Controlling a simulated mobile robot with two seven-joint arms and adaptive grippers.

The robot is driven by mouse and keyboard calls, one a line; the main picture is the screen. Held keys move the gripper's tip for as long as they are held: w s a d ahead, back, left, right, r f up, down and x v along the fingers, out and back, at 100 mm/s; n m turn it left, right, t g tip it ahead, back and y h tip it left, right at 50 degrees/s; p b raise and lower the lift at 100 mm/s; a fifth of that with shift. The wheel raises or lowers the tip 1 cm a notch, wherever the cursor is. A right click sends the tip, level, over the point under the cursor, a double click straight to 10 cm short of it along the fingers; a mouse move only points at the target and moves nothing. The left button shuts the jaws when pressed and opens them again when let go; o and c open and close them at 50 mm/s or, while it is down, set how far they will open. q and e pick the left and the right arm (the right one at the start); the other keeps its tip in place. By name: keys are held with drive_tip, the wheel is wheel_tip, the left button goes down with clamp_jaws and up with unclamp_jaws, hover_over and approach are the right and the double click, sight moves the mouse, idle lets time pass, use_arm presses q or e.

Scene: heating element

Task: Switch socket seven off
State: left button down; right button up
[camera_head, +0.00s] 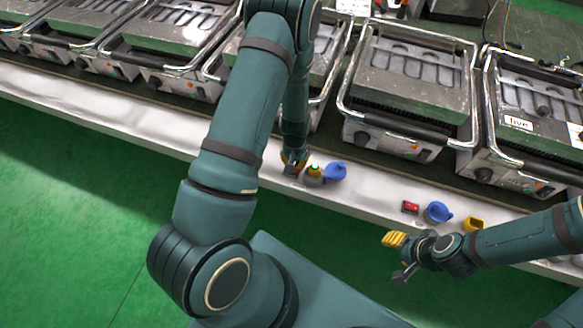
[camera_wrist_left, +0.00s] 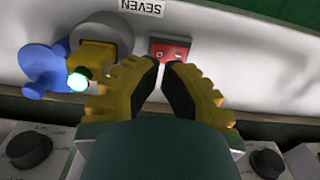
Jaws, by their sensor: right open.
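Socket seven's red switch (camera_wrist_left: 170,50) is set in the white rail, near the upside-down "SEVEN" label (camera_wrist_left: 143,7) in the left wrist view. A yellow plug (camera_wrist_left: 97,58) with a lit green lamp (camera_wrist_left: 78,82) sits in the grey socket to its left, beside the open blue cover (camera_wrist_left: 45,70). My left gripper (camera_wrist_left: 164,66) has its yellow fingertips together and empty, right at the near edge of the switch; I cannot tell whether they touch it. In the head view, my left gripper (camera_head: 293,162) hides part of the switch. My right gripper (camera_head: 393,240) is open and empty.
Several contact grills, one (camera_head: 410,85) near the centre, stand behind the white rail (camera_head: 375,190). Another red switch (camera_head: 410,207), a blue socket cover (camera_head: 438,212) and a yellow plug (camera_head: 473,224) are near my right arm. The green floor (camera_head: 70,230) in front is clear.

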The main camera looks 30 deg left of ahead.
use_arm(q)
drive_tip(key=shift+f+b, duration=1)
drive_tip(key=shift+f, duration=0.3)
idle(0.6)
drive_tip(key=shift+f+b, duration=0.3)
drive_tip(key=shift+f, duration=0.35)
idle(0.4)
drive_tip(key=shift+r, duration=0.1)
drive_tip(key=shift+r+p, duration=2.65)
drive_tip(key=shift+r, duration=0.8)
